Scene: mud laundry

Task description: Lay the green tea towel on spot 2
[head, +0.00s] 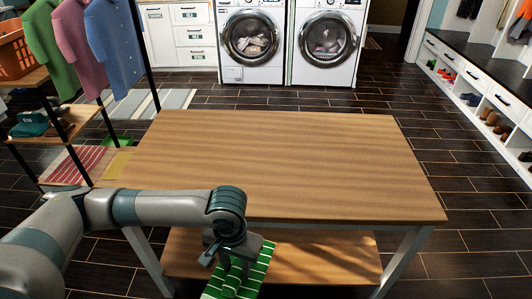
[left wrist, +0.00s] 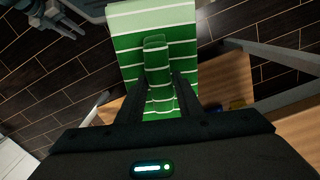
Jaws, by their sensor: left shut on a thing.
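The green tea towel with white stripes (head: 262,262) hangs from my left gripper (head: 228,262) in front of the table's near edge, below the height of the top. In the left wrist view the towel (left wrist: 125,45) is pinched as a raised fold between the two fingers of the gripper (left wrist: 158,85), and the rest spreads out beyond them. No label reading spot 2 can be made out in either view.
The wooden table top (head: 280,150) is bare, with a lower shelf (head: 300,260) beneath. A rack at left holds hanging shirts (head: 115,40), an orange basket (head: 14,50), a red striped cloth (head: 72,165) and a yellow patch (head: 118,163). Two washers (head: 325,40) stand behind.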

